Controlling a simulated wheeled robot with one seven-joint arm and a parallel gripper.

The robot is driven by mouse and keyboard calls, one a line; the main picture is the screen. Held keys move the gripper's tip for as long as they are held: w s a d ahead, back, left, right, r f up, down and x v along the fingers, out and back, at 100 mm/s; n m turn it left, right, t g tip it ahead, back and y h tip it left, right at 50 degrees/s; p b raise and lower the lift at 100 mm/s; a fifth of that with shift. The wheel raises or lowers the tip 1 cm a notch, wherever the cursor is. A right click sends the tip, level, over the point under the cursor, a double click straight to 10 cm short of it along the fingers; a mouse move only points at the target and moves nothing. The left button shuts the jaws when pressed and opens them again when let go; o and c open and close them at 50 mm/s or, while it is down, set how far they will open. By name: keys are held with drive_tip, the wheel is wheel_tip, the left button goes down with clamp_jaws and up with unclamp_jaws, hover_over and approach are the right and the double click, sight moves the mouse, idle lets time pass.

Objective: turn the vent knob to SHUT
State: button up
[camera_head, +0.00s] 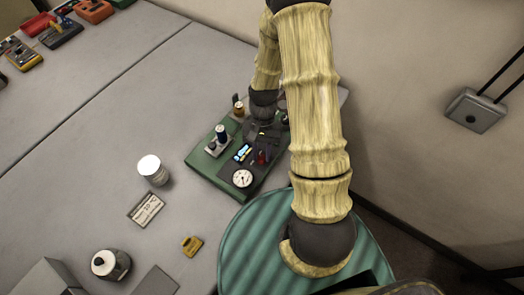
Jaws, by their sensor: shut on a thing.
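A green panel (206,170) lies on the grey table, partly covered by my arm. My gripper (260,136) points down at the panel's far middle, behind the red part. It is shut on a small part there, most likely the vent knob, which the fingers hide. I cannot read the knob's marking or its angle.
Several tools lie at the far left. A grey wall box (476,110) is at right.

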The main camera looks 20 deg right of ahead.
drive_tip(key=n+h, duration=0.1)
drive_tip(key=n, duration=0.2)
drive_tip(key=shift+a+n, duration=0.15)
drive_tip(key=shift+n, duration=0.25)
drive_tip(key=n+h, duration=0.2)
drive_tip(key=n, duration=0.1)
drive_tip(key=shift+a+n, duration=0.1)
drive_tip(key=shift+n, duration=0.2)
drive_tip(key=n+h, duration=0.1)
drive_tip(key=n, duration=0.2)
drive_tip(key=shift+s+a+n+b, duration=0.1)
drive_tip(key=shift+n+b, duration=0.2)
drive_tip(key=shift+b, duration=0.1)
drive_tip(key=shift+n+t+h+b, duration=0.3)
drive_tip(key=shift+n+t+h, duration=0.25)
drive_tip(key=shift+n, duration=0.95)
drive_tip(key=o, duration=1)
